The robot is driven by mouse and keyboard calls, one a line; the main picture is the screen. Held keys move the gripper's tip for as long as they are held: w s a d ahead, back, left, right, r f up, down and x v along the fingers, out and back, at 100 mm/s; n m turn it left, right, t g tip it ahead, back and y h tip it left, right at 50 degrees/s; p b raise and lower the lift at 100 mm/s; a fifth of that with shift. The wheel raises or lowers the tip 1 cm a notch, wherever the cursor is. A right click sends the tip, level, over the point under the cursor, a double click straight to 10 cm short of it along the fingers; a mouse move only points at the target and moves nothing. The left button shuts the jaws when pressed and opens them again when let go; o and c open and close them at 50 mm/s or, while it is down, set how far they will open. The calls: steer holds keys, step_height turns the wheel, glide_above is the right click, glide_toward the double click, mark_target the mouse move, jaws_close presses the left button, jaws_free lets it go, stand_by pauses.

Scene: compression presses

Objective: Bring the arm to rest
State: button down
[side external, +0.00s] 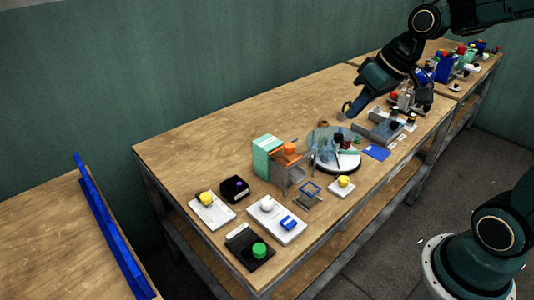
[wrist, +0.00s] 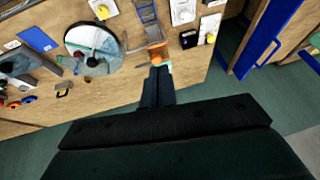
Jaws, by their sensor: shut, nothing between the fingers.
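My gripper (side external: 346,110) hangs above the table in the side external view, at the lower end of my dark arm. It points down and is above the back part of the table (side external: 220,125), behind the round plate. In the wrist view my gripper (wrist: 158,69) shows as two dark fingers close together, shut and with nothing held. The fingertips overlap an orange object (wrist: 157,50) in that view, but they look well above the tabletop.
A round plate with a clear cover (side external: 325,142) stands mid-table. A green box (side external: 267,157) and a grey stand (side external: 285,175) are beside it. Several button boxes, such as the green-button one (side external: 258,250), line the near end. The table's back left is clear.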

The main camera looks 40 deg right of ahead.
steer(key=s+a+r, duration=0.1)
steer(key=s, duration=0.6)
steer(key=s+a+r+h, duration=0.1)
steer(key=s+a, duration=0.1)
steer(key=s, duration=0.5)
steer(key=shift+s+a+r+t+h, duration=0.25)
steer(key=shift+t+h, duration=0.05)
stand_by(0.3)
